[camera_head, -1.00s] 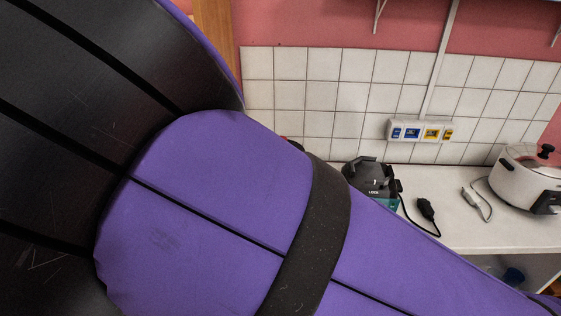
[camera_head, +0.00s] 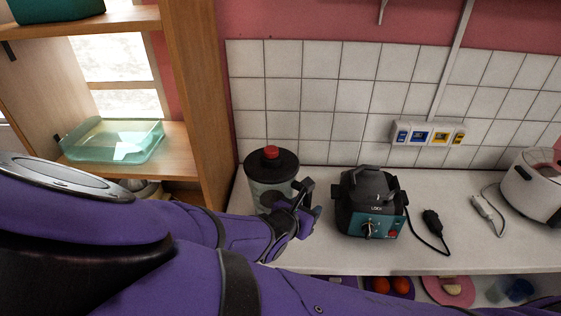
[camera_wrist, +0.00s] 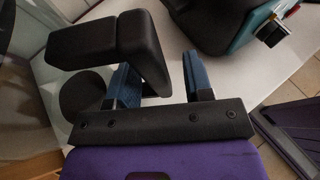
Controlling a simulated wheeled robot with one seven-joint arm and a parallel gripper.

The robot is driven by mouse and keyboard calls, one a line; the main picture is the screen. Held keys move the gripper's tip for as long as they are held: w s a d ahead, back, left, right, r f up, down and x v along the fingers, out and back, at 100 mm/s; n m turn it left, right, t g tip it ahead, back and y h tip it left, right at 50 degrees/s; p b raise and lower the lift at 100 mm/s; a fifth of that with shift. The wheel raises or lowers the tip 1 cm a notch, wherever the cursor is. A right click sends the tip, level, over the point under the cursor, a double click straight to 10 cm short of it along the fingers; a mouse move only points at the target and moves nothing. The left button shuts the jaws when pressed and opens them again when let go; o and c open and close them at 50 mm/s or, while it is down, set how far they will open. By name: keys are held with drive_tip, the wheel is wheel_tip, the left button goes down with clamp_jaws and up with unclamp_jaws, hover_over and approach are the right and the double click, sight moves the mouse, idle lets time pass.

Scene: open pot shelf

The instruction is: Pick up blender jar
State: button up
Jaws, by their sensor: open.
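The blender jar (camera_head: 266,193) stands on the counter near the wall. It has a clear body, a black lid and a red knob. My gripper (camera_head: 297,212) is at the jar's right side, by its black handle, and partly covers the lower jar. In the wrist view, my gripper (camera_wrist: 160,66) is open, with blue fingers apart. The black handle (camera_wrist: 145,52) reaches between the fingers, nearer the left one. The clear jar wall (camera_wrist: 25,70) shows at the left. Any contact with the handle cannot be told.
A black and teal appliance base (camera_head: 370,208) marked LOCK stands just right of the jar. A white cooker (camera_head: 532,188) stands at the far right. A wooden shelf (camera_head: 203,100) with a glass dish (camera_head: 115,140) is at the left.

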drive_tip(key=shift+w, duration=0.1)
clamp_jaws()
idle(1.4)
